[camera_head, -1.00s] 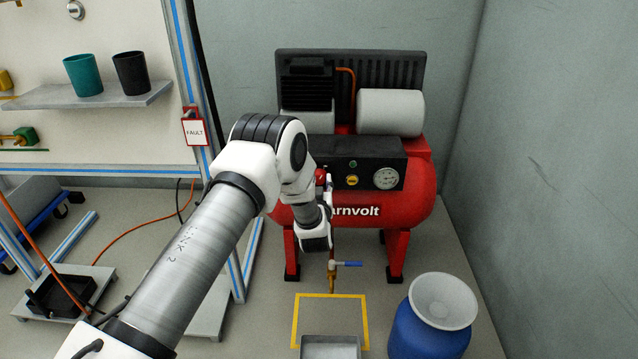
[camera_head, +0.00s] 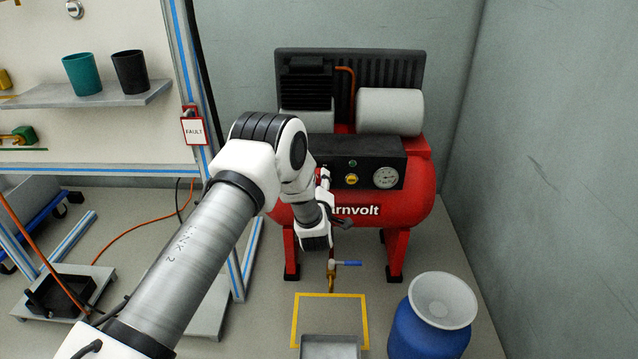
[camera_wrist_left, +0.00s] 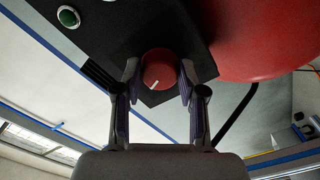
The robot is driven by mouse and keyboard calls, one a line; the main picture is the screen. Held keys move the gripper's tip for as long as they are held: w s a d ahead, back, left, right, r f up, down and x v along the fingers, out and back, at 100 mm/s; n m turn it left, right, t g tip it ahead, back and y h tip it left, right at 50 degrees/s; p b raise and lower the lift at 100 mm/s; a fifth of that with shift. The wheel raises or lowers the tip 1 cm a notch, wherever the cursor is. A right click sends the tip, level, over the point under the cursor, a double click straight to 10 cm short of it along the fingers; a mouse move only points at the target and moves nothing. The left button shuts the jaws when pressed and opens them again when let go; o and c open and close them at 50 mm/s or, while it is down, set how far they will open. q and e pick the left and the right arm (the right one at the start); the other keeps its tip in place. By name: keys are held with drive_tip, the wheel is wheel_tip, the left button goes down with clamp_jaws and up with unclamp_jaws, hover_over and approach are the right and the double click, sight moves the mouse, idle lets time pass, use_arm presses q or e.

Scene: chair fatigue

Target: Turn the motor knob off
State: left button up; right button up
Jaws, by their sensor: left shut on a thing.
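The red motor knob (camera_wrist_left: 160,66) sits on the black control panel of the compressor. It has a white pointer mark, which points toward the lower left in the wrist view. My left gripper (camera_wrist_left: 159,74) has one finger on each side of the knob and is shut on it. In the head view my left arm reaches to the left end of the panel (camera_head: 376,150), and its wrist hides the knob there. My right gripper is not in view.
A green button (camera_wrist_left: 68,17) and a gauge (camera_head: 387,177) are on the panel. The red tank (camera_head: 415,195) is below it. A brass valve with a blue lever (camera_head: 347,263) hangs under the tank. A blue barrel (camera_head: 432,325) stands at the right; a metal rack is at the left.

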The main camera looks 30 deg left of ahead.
use_arm(q)
drive_tip(key=shift+n, duration=0.7)
drive_tip(key=o, duration=1.1)
drive_tip(key=shift+o, duration=0.2)
drive_tip(key=v, duration=1.2)
drive_tip(key=shift+s, duration=0.1)
